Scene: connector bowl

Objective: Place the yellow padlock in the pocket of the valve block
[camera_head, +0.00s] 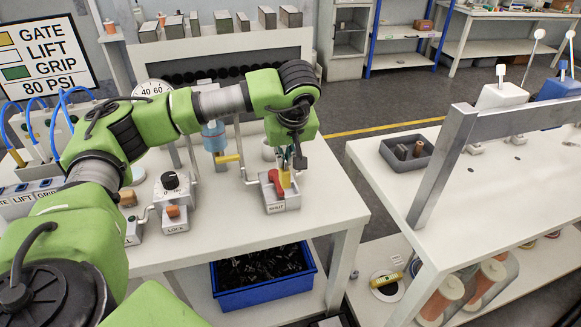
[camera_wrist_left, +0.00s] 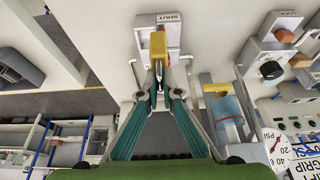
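The yellow padlock (camera_head: 285,178) is at the valve block (camera_head: 283,200), a small pale block marked SHUT, beside its red handle (camera_head: 274,177). My left gripper (camera_head: 288,160) points down over the block. In the left wrist view, its teal fingers (camera_wrist_left: 158,84) converge on the grey shackle end of the padlock (camera_wrist_left: 158,46). The yellow body extends beyond the fingertips over the valve block (camera_wrist_left: 168,30). The pocket is hidden by the padlock, so I cannot tell how deep the padlock sits. My right gripper is in neither view.
The LOCK block (camera_head: 175,222) with its orange-brown knob stands to the left. A blue cylinder (camera_head: 214,137) stands behind it. A blue bin (camera_head: 222,296) of dark parts sits below the table. The table (camera_head: 325,200) is bare right of the valve block.

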